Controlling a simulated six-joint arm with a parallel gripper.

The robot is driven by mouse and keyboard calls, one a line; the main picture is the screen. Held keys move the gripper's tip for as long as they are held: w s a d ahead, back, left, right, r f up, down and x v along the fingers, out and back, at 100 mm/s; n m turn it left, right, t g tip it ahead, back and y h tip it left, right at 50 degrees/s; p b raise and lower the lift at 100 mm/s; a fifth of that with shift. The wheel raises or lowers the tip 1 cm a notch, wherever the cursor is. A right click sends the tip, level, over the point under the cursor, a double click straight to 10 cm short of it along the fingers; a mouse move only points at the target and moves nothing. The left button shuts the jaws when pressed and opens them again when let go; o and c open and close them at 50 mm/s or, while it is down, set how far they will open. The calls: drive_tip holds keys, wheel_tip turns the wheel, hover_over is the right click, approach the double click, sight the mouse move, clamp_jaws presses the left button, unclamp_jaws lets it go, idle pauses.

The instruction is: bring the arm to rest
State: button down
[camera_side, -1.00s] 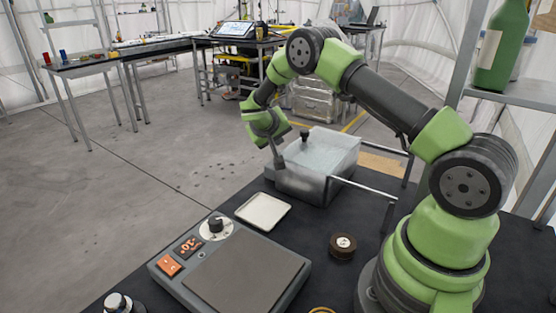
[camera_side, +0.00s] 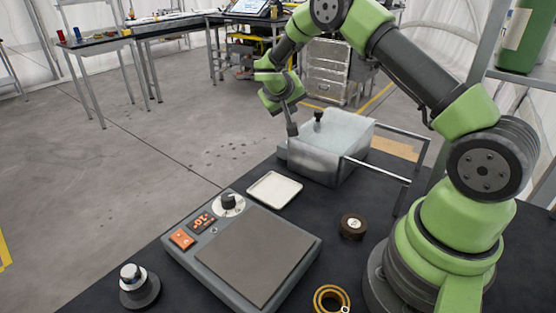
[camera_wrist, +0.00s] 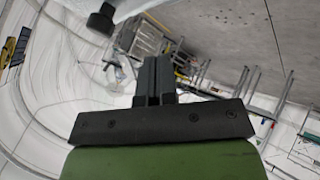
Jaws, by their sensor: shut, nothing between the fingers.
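In the wrist view the two dark fingers (camera_wrist: 155,65) lie side by side, closed and empty.
On the black bench (camera_side: 215,180) are a hotplate (camera_side: 255,255), a white tray (camera_side: 274,189), a dark round puck (camera_side: 353,226), a yellow ring (camera_side: 331,298) and a metal-topped knob (camera_side: 137,285). A metal rail frame (camera_side: 390,178) stands right of the tub.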

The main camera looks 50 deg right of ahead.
drive_tip(key=s+a+r+t+y, duration=0.1)
drive_tip(key=s+a+r+y, duration=0.1)
drive_tip(key=s+a+r, duration=0.5)
drive_tip(key=s+a+r+t+y, duration=0.1)
drive_tip(key=s+a+r+y, duration=0.3)
drive_tip(key=r, duration=0.5)
drive_tip(key=s+a+r+n+t+y, duration=0.2)
drive_tip(key=s+a+t+y, duration=0.1)
drive_tip(key=s+a, duration=0.9)
drive_tip(key=s+y, duration=0.1)
drive_tip(key=s, duration=0.2)
drive_tip(key=shift+n+y, duration=0.3)
drive_tip(key=shift+n, duration=0.1)
idle(2.0)
